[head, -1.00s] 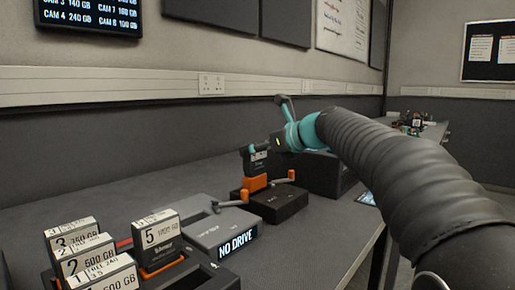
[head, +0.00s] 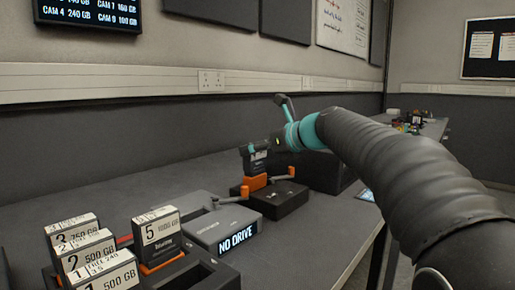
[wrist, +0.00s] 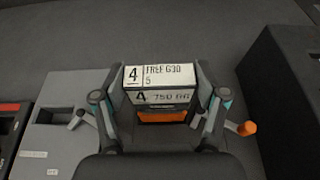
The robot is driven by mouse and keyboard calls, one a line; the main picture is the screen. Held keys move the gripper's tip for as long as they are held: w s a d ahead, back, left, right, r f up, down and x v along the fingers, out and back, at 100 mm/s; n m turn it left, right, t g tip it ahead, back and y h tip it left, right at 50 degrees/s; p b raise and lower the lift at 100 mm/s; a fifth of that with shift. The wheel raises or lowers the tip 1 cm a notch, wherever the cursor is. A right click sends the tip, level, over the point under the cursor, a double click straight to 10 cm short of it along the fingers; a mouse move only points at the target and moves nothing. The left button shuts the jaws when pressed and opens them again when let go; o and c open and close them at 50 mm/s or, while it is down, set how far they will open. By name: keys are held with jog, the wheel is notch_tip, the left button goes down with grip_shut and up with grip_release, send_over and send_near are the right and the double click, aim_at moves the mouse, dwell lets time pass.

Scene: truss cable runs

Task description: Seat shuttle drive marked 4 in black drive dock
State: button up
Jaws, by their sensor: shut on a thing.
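The shuttle drive marked 4 (wrist: 160,80) is upright between my gripper's fingers (wrist: 160,112). Its white label shows "4" and 750 GB in the wrist view. My gripper (head: 268,148) is shut on the drive (head: 257,162), which stands at the back left part of the black drive dock (head: 287,204) in the head view. Orange shows at the drive's lower end. I cannot tell whether the drive's foot is inside the dock slot or just above it. The dock's lever with an orange knob (wrist: 247,128) sticks out right of the fingers in the wrist view.
A grey dock (head: 215,225) reading "NO DRIVE" stands close left of the black dock, with its own orange-tipped lever. A black rack (head: 200,280) with several labelled drives is at front left. A dark box (head: 325,172) stands behind the black dock.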

aim_at(259, 159)
jog(key=shift+f+b, duration=0.5)
jog(key=shift+f, duration=1.1)
dwell(1.3)
jog(key=o, duration=1.9)
jog(key=shift+c, duration=0.2)
jog(key=shift+f, duration=0.1)
notch_tip(259, 159, up, 5)
jog(key=p, duration=0.5)
jog(key=shift+r+p, duration=0.2)
jog(key=shift+p, duration=0.15)
jog(key=shift+r, duration=1.1)
jog(key=shift+d, duration=0.1)
